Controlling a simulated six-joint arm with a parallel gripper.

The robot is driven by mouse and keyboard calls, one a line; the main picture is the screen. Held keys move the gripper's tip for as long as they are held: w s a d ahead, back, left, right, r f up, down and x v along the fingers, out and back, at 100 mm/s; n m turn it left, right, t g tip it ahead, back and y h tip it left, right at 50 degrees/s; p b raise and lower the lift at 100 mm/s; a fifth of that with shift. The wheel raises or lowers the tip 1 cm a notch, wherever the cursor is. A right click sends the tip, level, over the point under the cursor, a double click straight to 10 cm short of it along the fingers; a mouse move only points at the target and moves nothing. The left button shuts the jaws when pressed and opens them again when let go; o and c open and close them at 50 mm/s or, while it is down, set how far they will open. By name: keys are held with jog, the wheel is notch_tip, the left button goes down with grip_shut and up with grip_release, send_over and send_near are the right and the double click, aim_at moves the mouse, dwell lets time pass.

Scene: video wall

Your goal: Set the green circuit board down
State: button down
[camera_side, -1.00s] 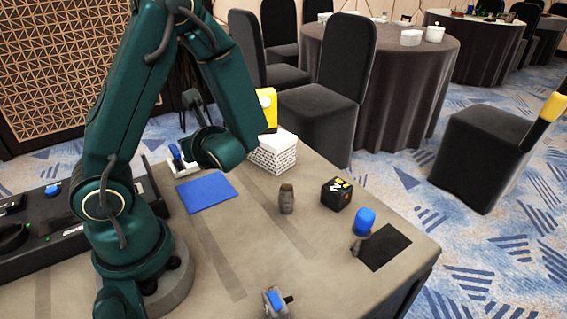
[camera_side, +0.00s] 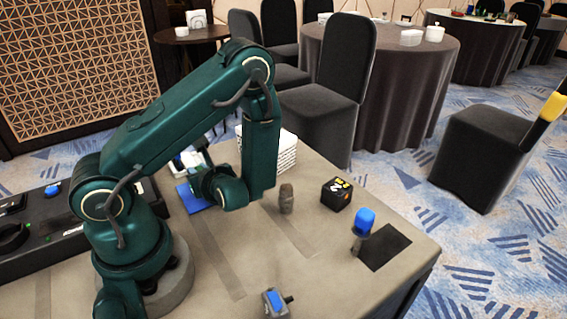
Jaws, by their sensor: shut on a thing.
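The green circuit board is not visible anywhere in the side view. The end of my arm is at the blue mat, where my wrist covers the mat's right part. The fingers of my gripper are hidden behind my wrist, so neither they nor anything between them shows. The blue mat (camera_side: 190,201) lies flat on the grey table (camera_side: 330,265), and only its left part shows.
White items with a blue part (camera_side: 183,163) stand behind the mat. A white patterned stack (camera_side: 287,153) is partly behind my arm. A dark grey figure (camera_side: 286,198), a black cube (camera_side: 336,193), a blue-topped object (camera_side: 364,222) by a black mat (camera_side: 388,250) and a small blue-grey device (camera_side: 276,303) stand to the right.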

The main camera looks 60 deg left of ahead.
jog(key=shift+f, duration=0.15)
jog(key=c, duration=0.8)
grip_release()
